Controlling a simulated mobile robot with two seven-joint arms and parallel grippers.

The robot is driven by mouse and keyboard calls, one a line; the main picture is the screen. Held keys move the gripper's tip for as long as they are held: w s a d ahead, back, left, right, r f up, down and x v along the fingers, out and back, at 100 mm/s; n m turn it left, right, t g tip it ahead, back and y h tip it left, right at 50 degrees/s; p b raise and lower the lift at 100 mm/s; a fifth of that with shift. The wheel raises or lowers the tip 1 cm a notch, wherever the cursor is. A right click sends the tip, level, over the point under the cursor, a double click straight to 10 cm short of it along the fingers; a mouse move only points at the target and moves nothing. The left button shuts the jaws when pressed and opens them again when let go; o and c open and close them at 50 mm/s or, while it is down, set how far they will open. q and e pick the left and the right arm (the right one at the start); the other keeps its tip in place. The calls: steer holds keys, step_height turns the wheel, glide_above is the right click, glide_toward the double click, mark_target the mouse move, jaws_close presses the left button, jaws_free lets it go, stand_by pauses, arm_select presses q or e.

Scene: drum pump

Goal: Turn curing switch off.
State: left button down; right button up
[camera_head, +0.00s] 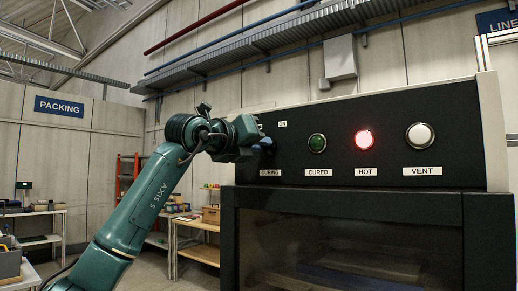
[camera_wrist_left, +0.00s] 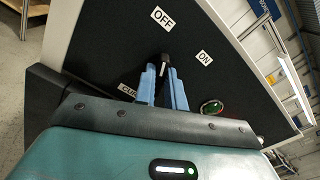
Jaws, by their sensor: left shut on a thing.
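The curing switch is a black knob (camera_wrist_left: 166,60) with a pale mark on its end, on the dark panel in the left wrist view. My left gripper (camera_wrist_left: 164,82) is shut on it, with a blue finger on each side. The OFF label (camera_wrist_left: 162,17) is above the knob and the ON label (camera_wrist_left: 204,58) is to its right. The knob's mark appears on the side toward OFF, but its exact angle is hard to tell. In the head view my left gripper (camera_head: 265,146) hides the switch above the CURING label (camera_head: 270,172). My right gripper is not in view.
The panel (camera_head: 390,105) also carries a dark green CURED lamp (camera_head: 317,143), a lit red HOT lamp (camera_head: 364,139) and a white VENT button (camera_head: 420,136). A dark oven door (camera_head: 350,235) is below. Worktables (camera_head: 200,250) stand at the back left.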

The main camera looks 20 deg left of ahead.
arm_select(q)
steer(key=n+b, duration=0.1)
steer(key=n, duration=0.2)
steer(key=shift+n, duration=0.3)
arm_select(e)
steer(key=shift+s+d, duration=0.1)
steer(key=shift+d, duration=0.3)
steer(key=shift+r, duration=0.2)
arm_select(q)
steer(key=c, duration=1.5)
jaws_free()
steer(key=shift+a, duration=0.1)
steer(key=shift+o, duration=0.2)
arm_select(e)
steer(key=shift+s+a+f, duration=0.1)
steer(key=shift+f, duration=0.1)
